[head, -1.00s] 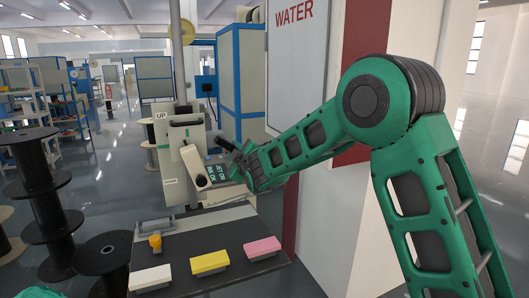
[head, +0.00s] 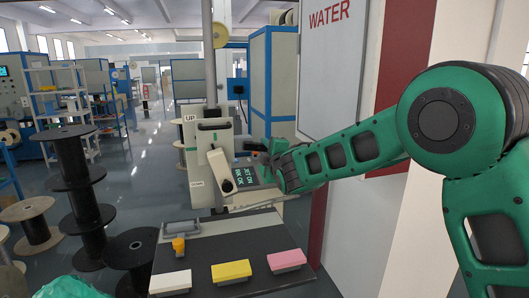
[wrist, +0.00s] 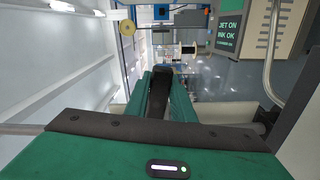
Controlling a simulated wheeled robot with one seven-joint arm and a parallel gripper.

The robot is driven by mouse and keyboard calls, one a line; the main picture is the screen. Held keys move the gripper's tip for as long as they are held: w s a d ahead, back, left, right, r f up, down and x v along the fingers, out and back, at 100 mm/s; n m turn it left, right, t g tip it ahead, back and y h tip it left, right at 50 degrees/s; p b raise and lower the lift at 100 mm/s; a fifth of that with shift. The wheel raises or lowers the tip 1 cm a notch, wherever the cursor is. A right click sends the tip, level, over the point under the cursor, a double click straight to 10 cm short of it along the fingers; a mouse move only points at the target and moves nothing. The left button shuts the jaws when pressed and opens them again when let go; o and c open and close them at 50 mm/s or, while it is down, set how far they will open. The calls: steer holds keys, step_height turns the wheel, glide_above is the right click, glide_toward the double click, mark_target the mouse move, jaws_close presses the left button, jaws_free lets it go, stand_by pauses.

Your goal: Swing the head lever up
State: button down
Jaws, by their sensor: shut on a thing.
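The printer unit (head: 209,139) stands behind the bench with an UP label (head: 190,119) at its upper left. A pale tilted bar (head: 219,168) with a dark round end is on its front. How this grip joins the pale bar is hidden.
The bench (head: 215,248) below holds white (head: 170,282), yellow (head: 231,271) and pink (head: 286,260) blocks and a small orange piece (head: 179,246). A white WATER cabinet (head: 333,70) stands close to my arm on the right. Black spools (head: 80,190) stand at left.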

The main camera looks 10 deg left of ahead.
steer(key=shift+s+a, duration=0.25)
steer(key=shift+a, duration=0.1)
steer(key=c, duration=1.7)
jaws_free()
steer(key=shift+o, duration=0.9)
steer(key=shift+d, duration=0.2)
steer(key=v, duration=1)
steer(key=shift+s+d, duration=0.2)
